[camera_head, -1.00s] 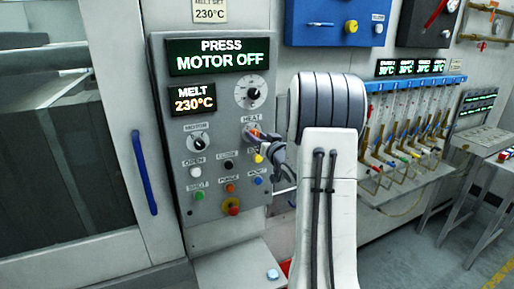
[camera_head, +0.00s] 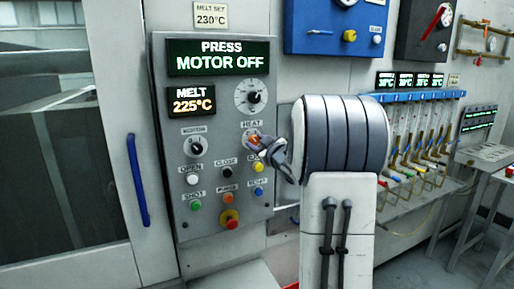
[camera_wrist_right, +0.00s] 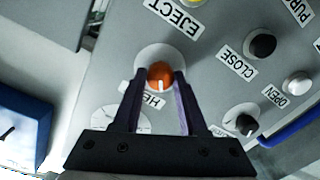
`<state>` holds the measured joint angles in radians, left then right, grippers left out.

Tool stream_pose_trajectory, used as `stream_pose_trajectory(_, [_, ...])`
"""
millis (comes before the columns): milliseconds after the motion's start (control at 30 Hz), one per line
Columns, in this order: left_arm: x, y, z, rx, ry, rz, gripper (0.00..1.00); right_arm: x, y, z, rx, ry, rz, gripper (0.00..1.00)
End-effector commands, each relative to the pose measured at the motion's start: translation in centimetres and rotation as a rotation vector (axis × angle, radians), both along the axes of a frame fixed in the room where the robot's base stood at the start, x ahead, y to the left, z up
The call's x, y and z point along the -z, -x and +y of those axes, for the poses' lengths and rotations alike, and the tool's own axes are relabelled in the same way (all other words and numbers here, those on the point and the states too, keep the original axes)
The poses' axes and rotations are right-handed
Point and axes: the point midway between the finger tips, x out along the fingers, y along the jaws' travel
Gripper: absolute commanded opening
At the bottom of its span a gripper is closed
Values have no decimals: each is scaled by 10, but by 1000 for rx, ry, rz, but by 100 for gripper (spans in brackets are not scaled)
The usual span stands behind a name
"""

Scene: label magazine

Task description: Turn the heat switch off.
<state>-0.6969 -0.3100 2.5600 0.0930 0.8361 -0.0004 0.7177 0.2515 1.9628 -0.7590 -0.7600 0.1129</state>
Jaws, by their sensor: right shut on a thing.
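The heat switch (camera_head: 253,138) is a round orange knob under the HEAT label on the grey press panel (camera_head: 222,130). In the right wrist view the heat switch (camera_wrist_right: 160,73) shows a white pointer mark facing the HEAT label, which the fingers partly cover. My right gripper (camera_head: 259,145) comes from the right and is shut on the knob; in the wrist view its fingers (camera_wrist_right: 160,82) stand on either side of it. The panel displays read PRESS MOTOR OFF and MELT 225°C. My left gripper is not in view.
Close by are the motor knob (camera_head: 196,145), the yellow eject button (camera_head: 257,166), the black close button (camera_head: 226,172) and the red stop button (camera_head: 231,224). A dial (camera_head: 254,97) sits above the switch. A blue door handle (camera_head: 138,180) stands to the left.

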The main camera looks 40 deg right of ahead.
Motion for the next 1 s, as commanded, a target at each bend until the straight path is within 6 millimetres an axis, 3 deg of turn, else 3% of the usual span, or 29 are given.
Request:
stream_pose_trajectory(500, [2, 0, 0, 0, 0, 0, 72, 0, 0, 1, -2, 18, 5, 0])
stream_pose_trajectory(533, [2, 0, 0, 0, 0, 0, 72, 0, 0, 1, -2, 18, 5, 53])
stream_pose_trajectory(600, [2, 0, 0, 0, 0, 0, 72, 0, 0, 1, -2, 17, 5, 72])
stream_pose_trajectory(1000, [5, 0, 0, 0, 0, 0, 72, 0, 8, 1, 1, 17, 3, 72])
